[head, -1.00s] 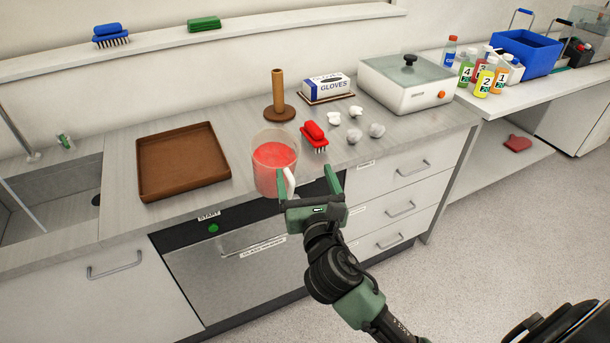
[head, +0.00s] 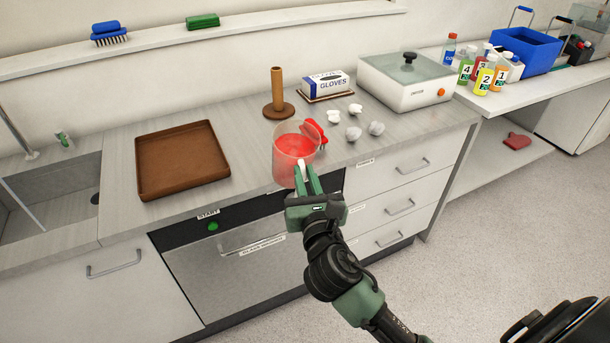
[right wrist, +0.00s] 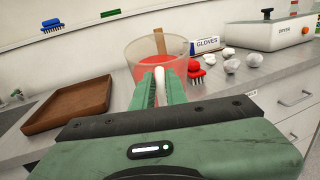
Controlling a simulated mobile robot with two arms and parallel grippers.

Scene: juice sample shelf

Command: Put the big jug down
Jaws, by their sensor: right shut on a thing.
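The big jug (head: 292,158) is clear with red liquid in it. It is upright at the front edge of the counter (head: 235,150), in front of the red brush. I cannot tell whether its base touches the counter or hangs just above it. My right gripper (head: 307,182) is shut on the jug's white handle, on the side facing me. In the right wrist view the jug (right wrist: 140,55) is straight ahead, with the handle between the fingers (right wrist: 160,88). My left gripper is not in view.
A brown tray (head: 150,193) lies left of the jug. A red brush (head: 316,130), a wooden stand (head: 278,92), crumpled white and grey balls (head: 354,134) and a glove box (head: 325,86) are behind and right. Bare counter shows between tray and jug.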

